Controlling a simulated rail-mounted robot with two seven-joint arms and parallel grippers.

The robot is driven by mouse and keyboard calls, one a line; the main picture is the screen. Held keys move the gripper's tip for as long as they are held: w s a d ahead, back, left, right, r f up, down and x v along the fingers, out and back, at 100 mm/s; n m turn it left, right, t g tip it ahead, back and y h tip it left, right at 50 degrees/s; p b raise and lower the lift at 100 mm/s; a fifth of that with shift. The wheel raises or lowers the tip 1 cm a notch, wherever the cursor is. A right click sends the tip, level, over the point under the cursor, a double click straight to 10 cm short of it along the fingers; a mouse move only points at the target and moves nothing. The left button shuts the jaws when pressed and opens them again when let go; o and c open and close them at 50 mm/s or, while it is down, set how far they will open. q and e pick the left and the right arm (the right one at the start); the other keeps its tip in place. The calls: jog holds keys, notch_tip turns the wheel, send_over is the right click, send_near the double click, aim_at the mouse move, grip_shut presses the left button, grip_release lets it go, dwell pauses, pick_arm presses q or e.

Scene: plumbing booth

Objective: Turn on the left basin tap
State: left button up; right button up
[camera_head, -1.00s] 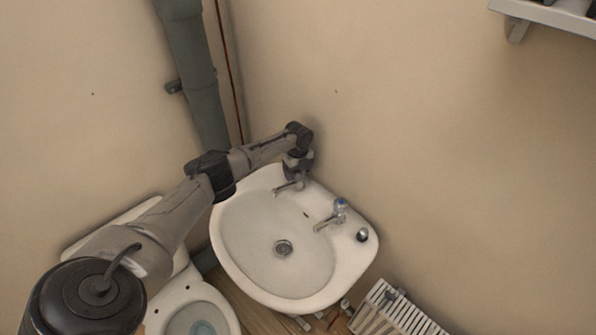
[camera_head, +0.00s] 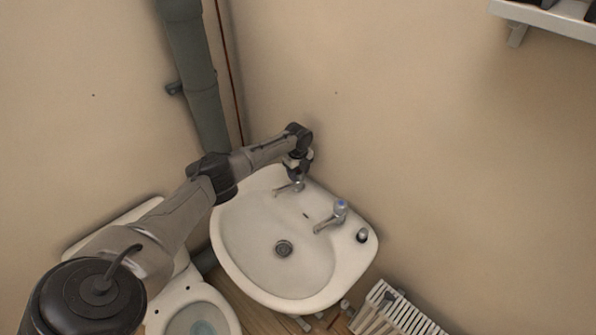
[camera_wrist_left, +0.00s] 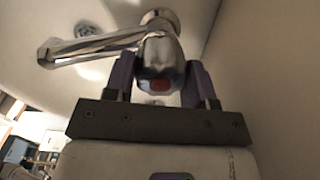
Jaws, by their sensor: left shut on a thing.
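The white basin (camera_head: 240,233) stands against the wall with two chrome taps. The left basin tap (camera_head: 284,189) has its spout over the bowl; its head is largely hidden by my left gripper (camera_head: 298,174) in the head view. In the left wrist view, the left tap (camera_wrist_left: 95,46) shows its chrome spout pointing left and a red mark on its head. The left gripper's fingers (camera_wrist_left: 160,82) stand on both sides of that head, shut on it. The right tap (camera_head: 331,217) has a blue mark on top. My right gripper is not in view.
A toilet (camera_head: 196,309) stands left of the basin, below my left arm. A white radiator (camera_head: 402,318) is at the lower right. A grey pipe (camera_head: 203,105) runs down the corner behind the arm. A shelf (camera_head: 550,14) is at the upper right.

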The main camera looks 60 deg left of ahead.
pick_arm(q)
jog(key=n+p, duration=0.1)
jog(key=n, duration=0.2)
jog(key=shift+r, duration=0.15)
jog(key=n+p, duration=0.2)
jog(key=n, duration=0.1)
jog(key=shift+n, duration=0.4)
jog(key=n+p, duration=0.1)
jog(key=n, duration=0.2)
jog(key=shift+n, duration=0.4)
jog(key=n, duration=0.2)
jog(key=shift+w+n+p, duration=0.1)
jog(key=shift+n+p, duration=0.2)
jog(key=shift+p, duration=0.1)
jog(key=n+p, duration=0.1)
jog(key=n, duration=0.5)
jog(key=shift+a+n, duration=0.1)
jog(key=shift+n, duration=1.5)
jog(key=o, duration=0.9)
